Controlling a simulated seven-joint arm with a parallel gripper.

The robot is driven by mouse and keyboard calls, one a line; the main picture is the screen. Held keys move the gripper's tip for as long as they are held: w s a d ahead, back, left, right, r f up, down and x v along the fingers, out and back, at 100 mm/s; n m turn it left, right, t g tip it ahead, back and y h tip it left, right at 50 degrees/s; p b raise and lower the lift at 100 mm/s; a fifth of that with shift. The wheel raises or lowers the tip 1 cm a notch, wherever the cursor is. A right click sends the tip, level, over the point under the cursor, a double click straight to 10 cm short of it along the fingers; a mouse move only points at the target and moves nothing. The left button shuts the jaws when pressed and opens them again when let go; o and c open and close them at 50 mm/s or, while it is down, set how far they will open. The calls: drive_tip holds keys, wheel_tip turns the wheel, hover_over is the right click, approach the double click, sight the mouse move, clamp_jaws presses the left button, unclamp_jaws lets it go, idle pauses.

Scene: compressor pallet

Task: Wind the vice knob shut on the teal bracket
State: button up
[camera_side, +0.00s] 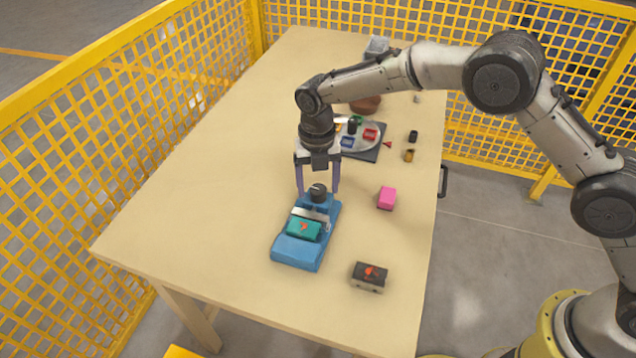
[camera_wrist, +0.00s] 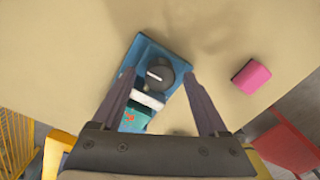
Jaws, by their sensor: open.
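The blue vice (camera_side: 296,250) stands on the table near its front end. Its black knob (camera_side: 318,192) is at the far end of the vice and shows a white mark in the wrist view (camera_wrist: 160,74). The teal bracket (camera_side: 304,229) lies in the vice on the near side of a pale jaw (camera_side: 311,214); I cannot tell whether the jaw touches it. In the wrist view the bracket (camera_wrist: 135,119) is partly hidden by a finger. My gripper (camera_side: 318,190) points down, open, with one finger on each side of the knob, apart from it in the wrist view (camera_wrist: 160,76).
A pink block (camera_side: 387,198) lies right of the vice. A dark box with an orange mark (camera_side: 369,276) is at the front right. A plate with coloured blocks (camera_side: 366,139) stands behind my gripper. The table's left side is clear; yellow fencing (camera_side: 120,110) surrounds it.

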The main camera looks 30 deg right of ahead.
drive_tip(key=shift+c, duration=0.2)
clamp_jaws()
idle(0.3)
